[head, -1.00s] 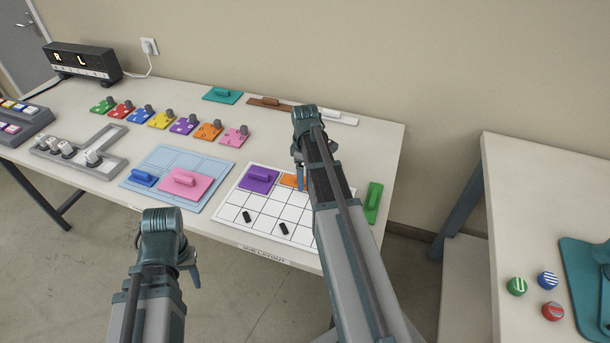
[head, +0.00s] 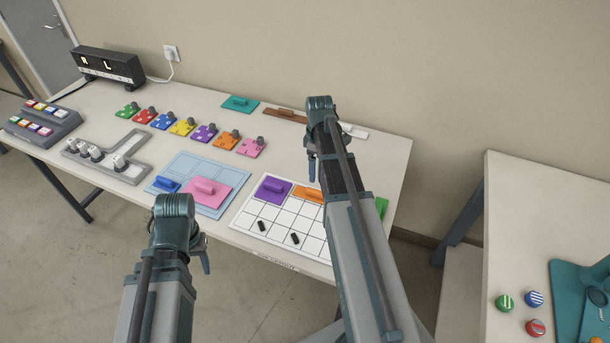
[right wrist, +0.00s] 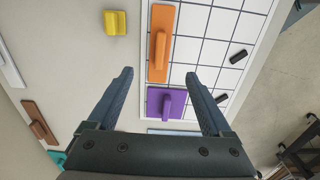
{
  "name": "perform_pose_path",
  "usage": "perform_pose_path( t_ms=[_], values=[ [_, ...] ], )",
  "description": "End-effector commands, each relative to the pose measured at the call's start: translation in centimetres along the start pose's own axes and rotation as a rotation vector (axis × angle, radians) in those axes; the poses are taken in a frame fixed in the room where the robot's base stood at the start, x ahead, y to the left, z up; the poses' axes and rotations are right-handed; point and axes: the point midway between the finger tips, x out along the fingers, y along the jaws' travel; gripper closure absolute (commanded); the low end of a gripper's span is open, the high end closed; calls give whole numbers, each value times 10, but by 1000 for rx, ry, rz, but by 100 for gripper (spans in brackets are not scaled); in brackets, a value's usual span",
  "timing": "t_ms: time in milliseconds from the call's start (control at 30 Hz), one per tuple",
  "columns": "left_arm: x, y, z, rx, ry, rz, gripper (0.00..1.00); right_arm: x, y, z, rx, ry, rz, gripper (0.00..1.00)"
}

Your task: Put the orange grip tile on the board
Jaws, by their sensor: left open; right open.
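The orange grip tile (head: 309,194) lies on the white gridded board (head: 250,232) along its far edge, beside the purple grip tile (head: 272,189). My right arm covers part of it in the head view. In the right wrist view, the orange tile (right wrist: 158,58) is long, with a raised bar grip, and the purple tile (right wrist: 160,101) is between my finger lines. My right gripper (head: 311,168) is open and empty above the far side of the board, apart from the orange tile. My left gripper (head: 204,258) is open in front of the table, away from the tiles.
Two black pieces (head: 295,238) lie on the board. A blue panel (head: 212,164) with pink and blue tiles is to its left. A yellow block (right wrist: 115,22) lies off the board in the right wrist view. A green tile (head: 381,207) is at the right.

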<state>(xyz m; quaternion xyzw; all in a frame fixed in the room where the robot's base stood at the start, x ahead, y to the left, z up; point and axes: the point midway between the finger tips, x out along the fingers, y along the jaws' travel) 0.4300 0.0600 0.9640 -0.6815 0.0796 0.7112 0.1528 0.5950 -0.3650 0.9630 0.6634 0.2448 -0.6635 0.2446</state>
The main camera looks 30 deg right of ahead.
Motion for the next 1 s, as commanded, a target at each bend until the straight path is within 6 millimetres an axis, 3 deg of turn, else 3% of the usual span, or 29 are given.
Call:
perform_pose_path(
  t_ms=[167,267,500,600,700,833,1000],
  values=[
    [1,0,0,0,0,0,50,1,-8,-4,3,-2,0,16],
    [1,0,0,0,0,0,50,1,-41,-22,27,-10,0,16],
    [1,0,0,0,0,0,50,0,-191,-71,169,-52,22,16],
    [1,0,0,0,0,0,50,0,-246,-76,233,-65,40,16],
    [1,0,0,0,0,0,50,0,-289,-76,288,-71,57,16],
    [1,0,0,0,0,0,50,0,-324,-73,342,-75,74,16],
    [1,0,0,0,0,0,50,-1,-340,-72,373,-76,84,16]
  ],
)
